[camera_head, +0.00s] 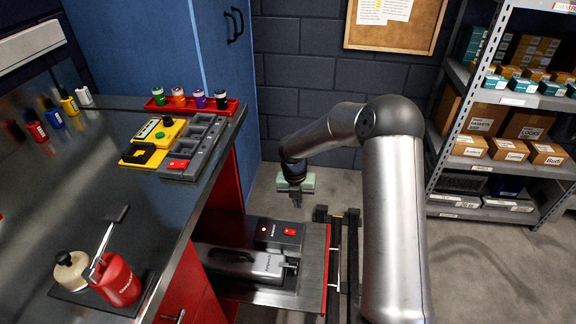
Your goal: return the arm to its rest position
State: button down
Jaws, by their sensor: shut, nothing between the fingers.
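My gripper (296,199) hangs at the end of my arm near the middle of the view, pointing down. Its fingers are together and hold nothing. It is in the air, right of the bench and, in the picture, just above the open drawer (313,262). My arm rises from the bottom right and bends at the elbow toward the gripper. The drawer holds a grey tool (245,264) and a dark box with a red switch (279,234).
The bench (60,190) carries a red tray (230,108) of small jars, a yellow device (157,136), a grey organizer (200,150) and a red canister (118,283). A shelf rack (459,155) with boxes stands right. Floor (470,265) is clear between my arm and the rack.

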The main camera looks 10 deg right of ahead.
jog(key=s+d+r+m+h+p, duration=0.1)
jog(key=s+r+m+p, duration=0.1)
jog(key=s+r+m, duration=0.6)
jog(key=s+d+r+m+p, duration=0.1)
jog(key=s+r+m+p, duration=0.1)
jog(key=s+r+m, duration=0.65)
jog(key=s+r+m+y+p, duration=0.1)
jog(key=s+r+m+p, duration=0.1)
jog(key=s+r+m, duration=0.3)
jog(key=s+r+m+y+p, duration=0.1)
jog(key=s+r+m, duration=0.4)
jog(key=s+m, duration=0.5)
jog(key=shift+s+a+r+m+t+p, duration=0.35)
jog(key=shift+s+a+t, duration=0.05)
jog(key=shift+s, duration=0.5)
